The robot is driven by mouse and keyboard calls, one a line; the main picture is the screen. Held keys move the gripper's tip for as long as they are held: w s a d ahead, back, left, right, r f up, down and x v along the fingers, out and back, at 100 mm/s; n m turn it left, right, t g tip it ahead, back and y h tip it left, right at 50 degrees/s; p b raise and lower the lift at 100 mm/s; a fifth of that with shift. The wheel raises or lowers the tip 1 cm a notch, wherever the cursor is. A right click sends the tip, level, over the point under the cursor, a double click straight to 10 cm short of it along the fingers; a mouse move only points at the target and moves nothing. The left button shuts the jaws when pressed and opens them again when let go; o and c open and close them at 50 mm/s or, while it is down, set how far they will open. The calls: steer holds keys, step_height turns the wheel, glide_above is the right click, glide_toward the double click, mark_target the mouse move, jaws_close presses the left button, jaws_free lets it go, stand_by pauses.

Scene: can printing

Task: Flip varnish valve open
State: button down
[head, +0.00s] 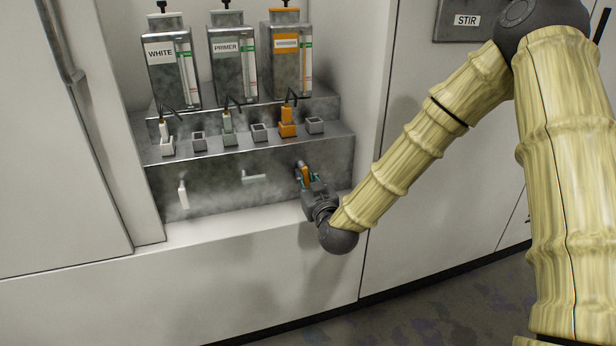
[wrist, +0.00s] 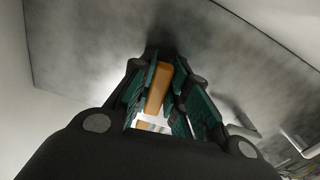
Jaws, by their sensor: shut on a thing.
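The varnish valve's orange handle (head: 305,174) is on the lower front panel of the stepped metal unit, at its right end. My gripper (head: 304,178) is at this handle and shut on it. In the wrist view the orange handle (wrist: 158,88) stands between the green-padded fingers of my gripper (wrist: 161,98). The fingers hide part of the handle and its mount, so its exact angle is hard to tell. The orange-labelled tank (head: 286,58), its label too small to read surely, stands above at the right of the row.
A white handle (head: 183,195) hangs down and a grey-white handle (head: 254,177) lies sideways on the same panel, left of my gripper. WHITE (head: 172,66) and PRIMER (head: 233,62) tanks stand above. The recess wall (head: 368,85) is close on the right.

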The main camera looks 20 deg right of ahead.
steer(key=shift+a+r+m, duration=0.1)
steer(key=shift+a+m, duration=0.1)
steer(key=shift+m, duration=0.4)
steer(key=c, duration=1.4)
jaws_free()
steer(key=s, duration=1.2)
steer(key=shift+d, duration=0.2)
